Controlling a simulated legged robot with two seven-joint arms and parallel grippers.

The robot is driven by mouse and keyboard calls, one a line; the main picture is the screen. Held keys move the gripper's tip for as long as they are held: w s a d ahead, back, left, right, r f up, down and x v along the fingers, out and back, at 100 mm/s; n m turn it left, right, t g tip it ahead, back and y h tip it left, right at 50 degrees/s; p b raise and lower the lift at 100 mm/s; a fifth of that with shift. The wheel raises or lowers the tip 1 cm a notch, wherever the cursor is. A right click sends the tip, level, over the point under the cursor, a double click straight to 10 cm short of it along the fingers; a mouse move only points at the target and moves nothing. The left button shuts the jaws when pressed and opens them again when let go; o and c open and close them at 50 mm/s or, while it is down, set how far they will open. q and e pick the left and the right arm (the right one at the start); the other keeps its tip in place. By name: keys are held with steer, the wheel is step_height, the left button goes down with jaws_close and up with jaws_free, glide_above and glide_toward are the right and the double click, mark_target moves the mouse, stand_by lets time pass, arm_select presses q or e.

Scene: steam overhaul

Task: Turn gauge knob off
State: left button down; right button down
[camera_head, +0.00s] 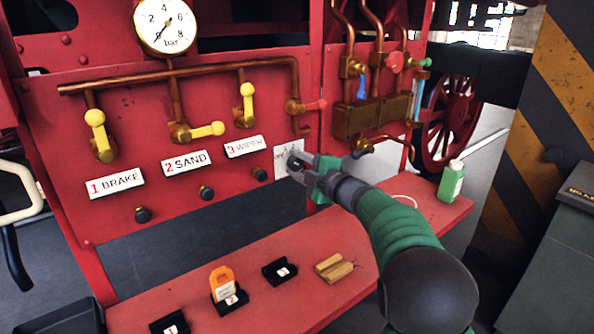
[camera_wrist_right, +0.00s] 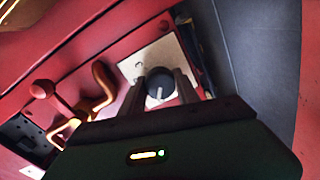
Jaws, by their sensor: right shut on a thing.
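The gauge knob (camera_wrist_right: 160,83) is a round dark knob with a light pointer line, on a white plate (camera_wrist_right: 146,58) in the right wrist view. In the head view the same plate (camera_head: 281,163) is fixed to the red panel, right of the WIPER label, and the knob is largely hidden by my gripper. My right gripper (camera_head: 300,165) is shut on the knob, with one finger on each side of it, as the right wrist view also shows (camera_wrist_right: 160,92). The round pressure gauge (camera_head: 165,25) is at the top of the panel. My left gripper is not in view.
Yellow valve levers (camera_head: 207,130) and copper pipes are above the labels. The red shelf (camera_head: 255,255) below holds black blocks, an orange tag (camera_head: 222,283), a wooden piece (camera_head: 333,268) and a green bottle (camera_head: 451,181). A striped pillar (camera_head: 545,130) stands at right.

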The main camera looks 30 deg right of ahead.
steer(key=shift+f+n+b, duration=0.3)
steer(key=shift+f+n, duration=0.05)
steer(key=shift+n, duration=0.25)
steer(key=c, duration=1.3)
jaws_free()
steer(key=o, duration=0.4)
steer(key=shift+r, duration=0.15)
steer(key=s+d+p, duration=0.1)
steer(key=s, duration=1.5)
steer(key=shift+s+d+r, duration=0.15)
steer(key=shift+s+r, duration=0.05)
steer(key=shift+s, duration=0.15)
